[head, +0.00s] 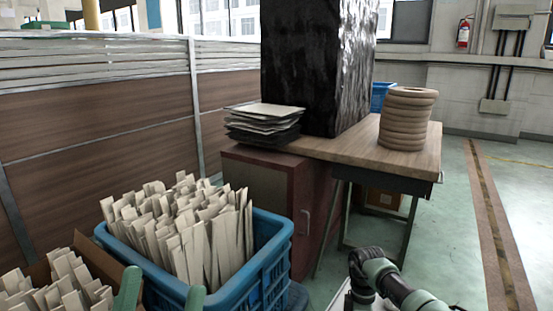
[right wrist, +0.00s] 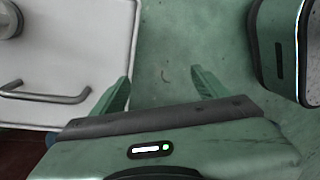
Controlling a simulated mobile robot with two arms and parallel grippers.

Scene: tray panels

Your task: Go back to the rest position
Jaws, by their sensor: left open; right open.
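My left gripper (head: 161,295) shows at the bottom of the head view as two green fingertips set apart, open with nothing between them. It is in front of a blue crate (head: 265,262) full of upright pale panels (head: 195,235). My right gripper (right wrist: 160,90) is open in the right wrist view, its two green fingers apart over bare green floor, with nothing between them. In the head view my right arm shows at the lower right, but its gripper is out of sight there.
A wooden table (head: 345,152) holds a stack of trays (head: 265,122), a tall black-wrapped block (head: 315,65) and stacked beige rings (head: 406,118). A reddish cabinet (head: 318,205) stands below. A cardboard box (head: 88,258) with pale panels is at the lower left. Floor (head: 455,215) at the right is clear.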

